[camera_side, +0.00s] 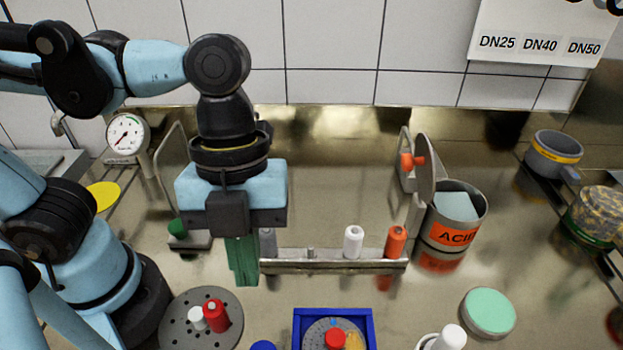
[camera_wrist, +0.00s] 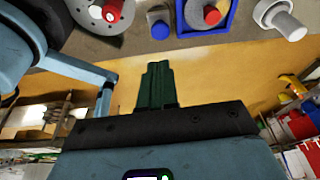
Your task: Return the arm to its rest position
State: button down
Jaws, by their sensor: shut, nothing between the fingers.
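My gripper (camera_side: 243,262) hangs from the light-blue arm left of the middle in the side view, its green fingers pointing down. The fingers are together with nothing between them. They also show closed in the wrist view (camera_wrist: 157,72). In the side view they are in front of the left end of a metal rack (camera_side: 335,267), hiding part of it. The rack holds a white bottle (camera_side: 353,242) and an orange bottle (camera_side: 396,241). A grey piece beside the fingers is partly hidden.
A grey perforated disc (camera_side: 185,336) with a red and a white piece lies at front left. A blue tray (camera_side: 370,316) stands at front centre. An ACID can (camera_side: 455,220) and a green-topped round (camera_side: 488,311) are to the right. A dial gauge (camera_side: 127,136) is at left.

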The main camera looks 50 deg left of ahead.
jog(key=w+a+f+n+t+y, duration=0.1)
jog(key=w+a+n+t, duration=0.3)
jog(key=n, duration=0.9)
jog(key=w+a+f+n+t+y, duration=0.1)
jog(key=w+a+n+t, duration=0.4)
jog(key=w+a+n, duration=0.5)
jog(key=a+n, duration=0.3)
jog(key=a, duration=0.2)
jog(key=shift+w+a+f+y, duration=0.25)
jog(key=shift+y, duration=0.05)
